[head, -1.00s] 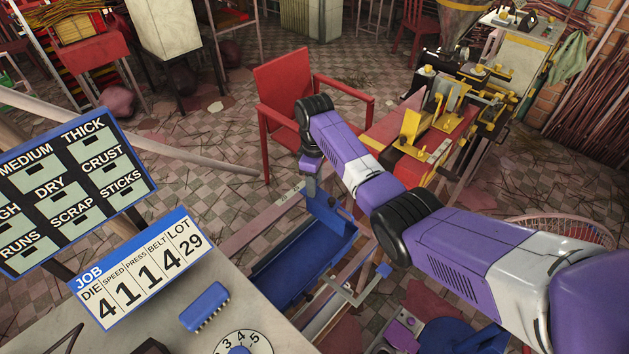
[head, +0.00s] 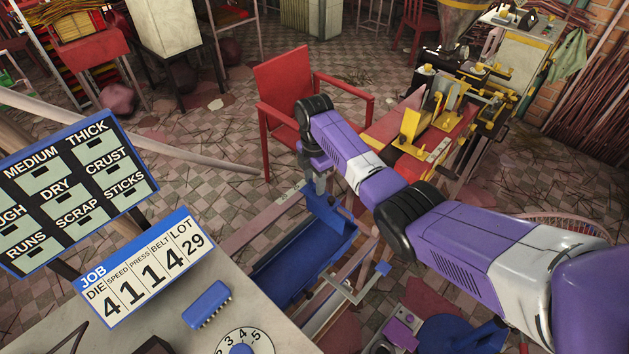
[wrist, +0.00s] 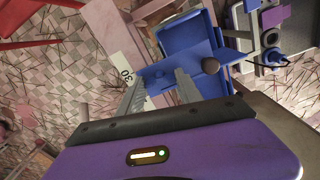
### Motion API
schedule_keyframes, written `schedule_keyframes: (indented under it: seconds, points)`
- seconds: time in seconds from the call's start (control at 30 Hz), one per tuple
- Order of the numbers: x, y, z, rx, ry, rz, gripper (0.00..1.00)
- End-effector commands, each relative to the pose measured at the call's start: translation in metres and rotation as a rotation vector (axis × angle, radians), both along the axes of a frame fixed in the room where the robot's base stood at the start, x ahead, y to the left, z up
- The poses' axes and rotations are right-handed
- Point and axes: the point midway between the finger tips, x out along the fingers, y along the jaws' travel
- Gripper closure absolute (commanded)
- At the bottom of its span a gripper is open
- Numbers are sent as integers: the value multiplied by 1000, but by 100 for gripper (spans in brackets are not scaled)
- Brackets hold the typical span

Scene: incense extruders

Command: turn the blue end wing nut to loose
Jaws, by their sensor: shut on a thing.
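My gripper (head: 319,184) points down at the far end of the blue trough (head: 300,256), beside the rail. In the wrist view my gripper's two grey fingers (wrist: 160,90) reach to a blue part at the trough's end, and they are shut on the blue end wing nut (wrist: 160,74). The nut is small and partly covered by the fingers, so its exact turn angle cannot be read.
A pale rail with a "30" label (wrist: 125,73) runs beside the trough. A red chair (head: 295,95) stands close behind my gripper. The yellow and red machine (head: 440,120) is to the right. Job boards (head: 145,268) and a grey bench are at the lower left.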

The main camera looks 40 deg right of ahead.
Motion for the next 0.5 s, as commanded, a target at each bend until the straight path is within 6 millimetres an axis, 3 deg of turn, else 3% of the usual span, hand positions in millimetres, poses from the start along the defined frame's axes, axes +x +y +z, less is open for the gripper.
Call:
schedule_keyframes:
  seconds: [0.5]
  points:
    - [2, 0, 2, 0, -5, 493, 99]
